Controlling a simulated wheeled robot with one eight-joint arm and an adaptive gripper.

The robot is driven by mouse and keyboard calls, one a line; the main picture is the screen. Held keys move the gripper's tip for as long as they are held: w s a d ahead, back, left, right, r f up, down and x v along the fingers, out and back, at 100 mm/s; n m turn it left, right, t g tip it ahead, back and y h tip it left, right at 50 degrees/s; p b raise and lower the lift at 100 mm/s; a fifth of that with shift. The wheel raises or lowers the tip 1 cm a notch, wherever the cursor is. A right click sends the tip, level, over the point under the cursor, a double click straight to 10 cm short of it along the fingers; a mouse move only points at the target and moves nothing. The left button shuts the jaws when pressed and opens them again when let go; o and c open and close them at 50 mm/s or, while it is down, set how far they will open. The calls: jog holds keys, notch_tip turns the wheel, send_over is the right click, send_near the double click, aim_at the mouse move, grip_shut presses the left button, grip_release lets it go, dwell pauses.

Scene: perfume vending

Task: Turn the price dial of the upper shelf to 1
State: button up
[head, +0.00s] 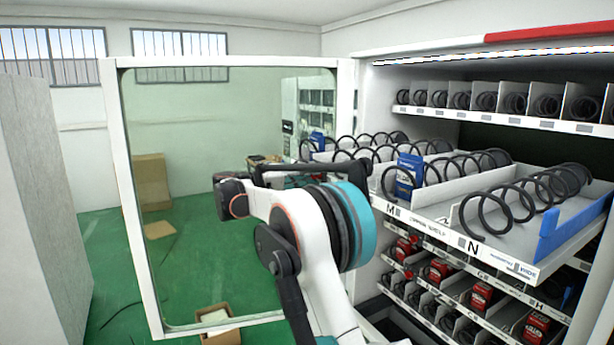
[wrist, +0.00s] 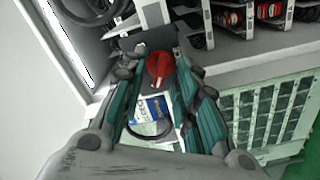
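A red round dial (wrist: 160,64) with a raised grip bar shows in the wrist view, on a dark plate. It sits between the fingertips of my gripper (wrist: 161,75). The fingers are spread, with a visible gap on each side of the dial. The numbers around the dial are too small to read. In the head view the dial is not visible. A shelf tray (head: 482,236) marked M and N is pulled out of the vending machine, with black coils on it. My arm stands left of this tray, and my gripper's fingers cannot be made out there.
A blue box (head: 404,176) stands in a coil on the tray; a blue and white package (wrist: 152,108) shows between my fingers in the wrist view. The glass door (head: 200,110) stands open at left. Lower shelves hold red items (head: 481,294). Green floor lies open at left.

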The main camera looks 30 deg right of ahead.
jog(key=a, duration=1.2)
jog(key=shift+s, duration=0.15)
